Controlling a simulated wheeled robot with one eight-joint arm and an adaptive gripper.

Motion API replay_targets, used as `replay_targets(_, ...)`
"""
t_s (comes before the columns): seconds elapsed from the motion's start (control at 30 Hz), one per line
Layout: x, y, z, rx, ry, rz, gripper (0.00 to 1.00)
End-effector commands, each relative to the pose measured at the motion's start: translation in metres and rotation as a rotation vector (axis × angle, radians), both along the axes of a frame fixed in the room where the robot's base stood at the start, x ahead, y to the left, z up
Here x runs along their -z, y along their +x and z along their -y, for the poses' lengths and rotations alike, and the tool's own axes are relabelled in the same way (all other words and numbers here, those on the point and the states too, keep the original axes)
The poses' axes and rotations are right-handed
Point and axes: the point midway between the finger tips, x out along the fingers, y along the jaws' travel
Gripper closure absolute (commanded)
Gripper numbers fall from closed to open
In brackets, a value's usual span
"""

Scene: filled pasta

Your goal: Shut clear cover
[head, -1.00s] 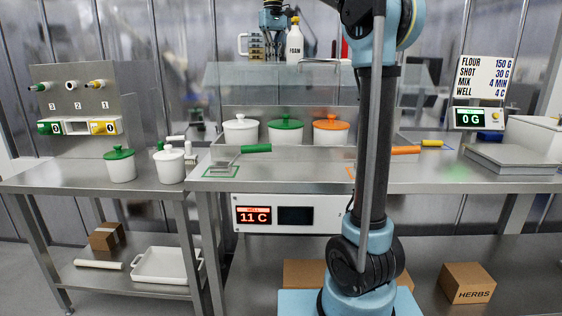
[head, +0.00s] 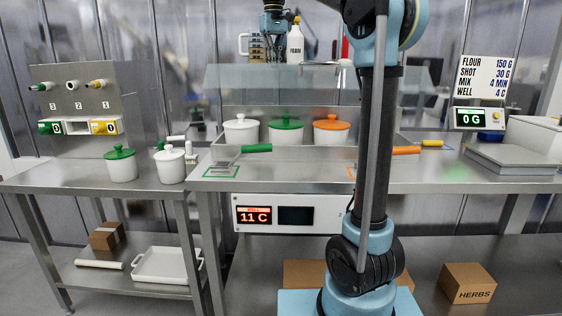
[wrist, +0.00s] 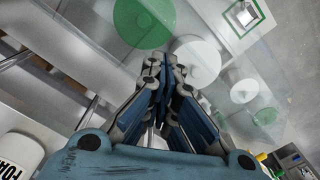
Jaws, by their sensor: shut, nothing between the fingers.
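The clear cover (head: 240,80) is a transparent panel. It slopes, raised, above the counter well behind the lidded pots. In the wrist view the clear cover (wrist: 225,105) is a faint sheet with the pot lids showing through or beside it. My gripper (head: 274,32) is high at the top middle in the head view, above the cover's upper edge. In the wrist view my gripper (wrist: 163,65) has its fingers together and empty. I cannot tell whether the fingertips touch the cover.
White (head: 240,130), green-lidded (head: 286,131) and orange-lidded (head: 331,131) pots stand under the cover. A foam bottle (head: 295,45) stands close to my gripper, also in the wrist view (wrist: 18,150). A scale display (head: 480,118) and grey slab (head: 510,158) are at right.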

Motion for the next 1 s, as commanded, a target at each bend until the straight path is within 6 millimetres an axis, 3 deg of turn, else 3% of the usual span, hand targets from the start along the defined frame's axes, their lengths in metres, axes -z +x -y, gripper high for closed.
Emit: replay_targets(1.0,0.058,0.0,0.0,0.0,0.0,0.0,1.0)
